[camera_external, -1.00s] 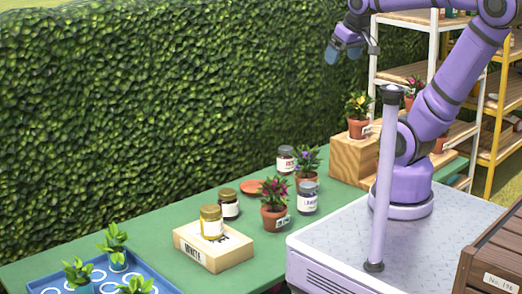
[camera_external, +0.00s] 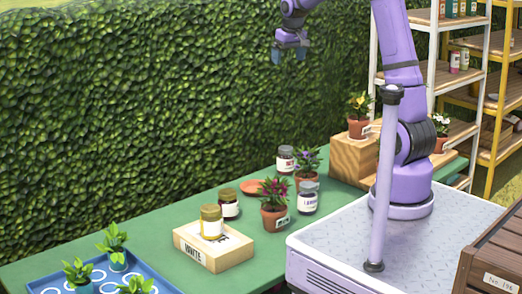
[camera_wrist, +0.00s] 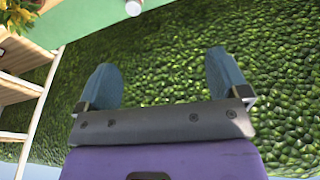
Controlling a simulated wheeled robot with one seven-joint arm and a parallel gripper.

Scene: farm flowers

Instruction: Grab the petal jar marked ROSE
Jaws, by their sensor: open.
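Several small jars stand on the green table. A jar with a grey lid and a label with reddish print (camera_external: 285,160) stands at the back; the word is too small to read surely. A grey-lidded jar (camera_external: 307,199) has a label that seems to start "LAV". A dark jar with a brown lid (camera_external: 229,205) shows a pale label. A gold-lidded jar (camera_external: 211,223) sits on a pale box (camera_external: 214,250). My gripper (camera_external: 289,56) is open and empty, high above the table before the hedge. It also shows in the wrist view (camera_wrist: 162,68), its blue fingers apart.
Potted flowers (camera_external: 273,207) (camera_external: 307,169) stand among the jars. A reddish-brown dish (camera_external: 252,187) lies behind them. A wooden block (camera_external: 353,158) with a yellow-flowered pot (camera_external: 359,115) and shelves are at the right. A blue tray (camera_external: 158,286) of seedlings is front left.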

